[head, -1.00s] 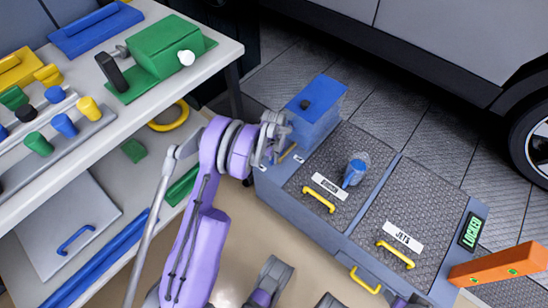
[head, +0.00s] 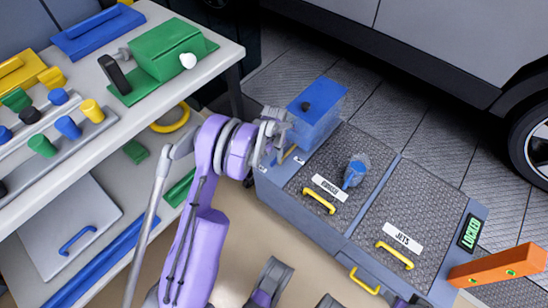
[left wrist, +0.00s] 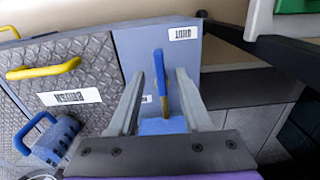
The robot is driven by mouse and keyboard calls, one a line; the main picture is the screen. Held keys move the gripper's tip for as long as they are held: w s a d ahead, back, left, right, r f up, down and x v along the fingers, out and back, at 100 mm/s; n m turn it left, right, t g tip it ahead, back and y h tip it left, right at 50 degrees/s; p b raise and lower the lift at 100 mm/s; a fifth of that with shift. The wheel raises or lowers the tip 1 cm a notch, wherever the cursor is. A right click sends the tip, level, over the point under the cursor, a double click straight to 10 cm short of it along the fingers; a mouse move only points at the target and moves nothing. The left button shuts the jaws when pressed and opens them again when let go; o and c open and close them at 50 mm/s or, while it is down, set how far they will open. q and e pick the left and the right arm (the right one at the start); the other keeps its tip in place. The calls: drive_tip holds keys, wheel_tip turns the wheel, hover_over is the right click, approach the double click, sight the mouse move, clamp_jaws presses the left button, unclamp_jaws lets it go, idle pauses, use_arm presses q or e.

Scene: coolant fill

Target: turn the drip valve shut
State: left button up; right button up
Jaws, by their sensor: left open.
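In the head view a small tan lever (head: 289,154) sits at the near left of the blue box (head: 316,112), partly hidden by my gripper. My left gripper (head: 272,150) is open beside it. In the left wrist view its two fingers (left wrist: 161,80) stand on either side of the lever, with visible gaps. I cannot tell whether either finger touches it.
A grey-blue chest with textured lids, yellow handles (head: 319,201) and a blue cup-like item (head: 356,171) lies to the right. An orange level (head: 500,265) sits at its far right end. A white bench (head: 222,63) with green, yellow and blue items stands at left.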

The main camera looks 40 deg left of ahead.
sight(274, 161)
use_arm(q)
wheel_tip(274, 161, up, 8)
drive_tip(key=p, duration=0.1)
drive_tip(key=shift+f, duration=0.25)
